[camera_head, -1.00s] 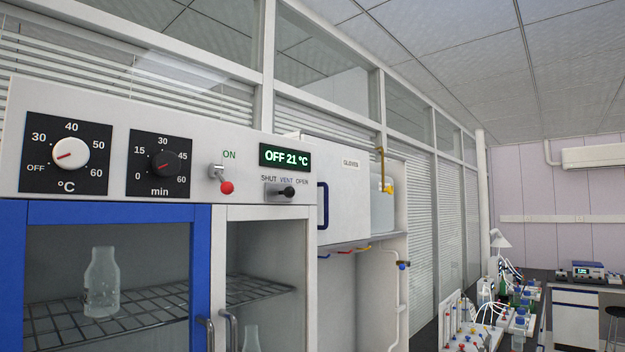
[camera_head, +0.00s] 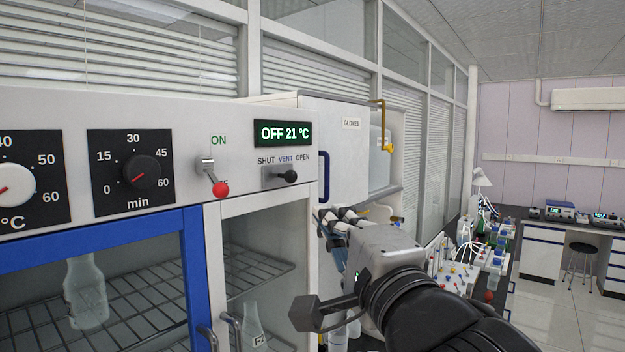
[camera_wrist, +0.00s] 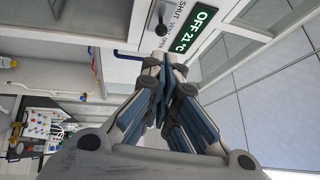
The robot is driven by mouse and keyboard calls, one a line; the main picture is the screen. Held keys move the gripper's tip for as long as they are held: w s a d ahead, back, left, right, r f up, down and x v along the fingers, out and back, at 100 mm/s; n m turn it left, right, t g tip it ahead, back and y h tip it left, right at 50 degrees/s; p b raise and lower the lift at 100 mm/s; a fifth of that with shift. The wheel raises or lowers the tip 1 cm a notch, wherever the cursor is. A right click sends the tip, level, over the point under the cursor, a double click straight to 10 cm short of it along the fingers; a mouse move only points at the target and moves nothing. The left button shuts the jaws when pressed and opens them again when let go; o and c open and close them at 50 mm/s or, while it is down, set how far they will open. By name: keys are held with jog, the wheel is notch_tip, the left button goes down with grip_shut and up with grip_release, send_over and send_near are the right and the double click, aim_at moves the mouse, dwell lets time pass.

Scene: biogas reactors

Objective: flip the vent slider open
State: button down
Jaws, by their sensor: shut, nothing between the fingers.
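The vent slider (camera_head: 288,177) is a small black knob on a grey plate under the words SHUT, VENT and OPEN on the oven's white panel. In the head view the knob appears right of the plate's middle, below the gap between VENT and OPEN. It also shows in the wrist view (camera_wrist: 161,29), top centre, just beyond my fingertips. My gripper (camera_head: 336,220) is below and right of the slider in the head view, apart from it. In the wrist view its blue-grey fingers (camera_wrist: 161,66) are closed together and empty.
A red-tipped toggle switch (camera_head: 216,179) and a dial (camera_head: 141,171) are left of the slider. The display (camera_head: 283,133) above reads OFF 21 °C. A white gloves cabinet (camera_head: 347,140) with a blue handle stands right behind my gripper. Glass bottles (camera_head: 87,290) are inside the oven.

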jog(key=p+x, duration=0.2)
jog(key=x, duration=1.2)
jog(key=w+d+p, duration=0.4)
jog(key=w, duration=0.2)
jog(key=shift+d, duration=0.25)
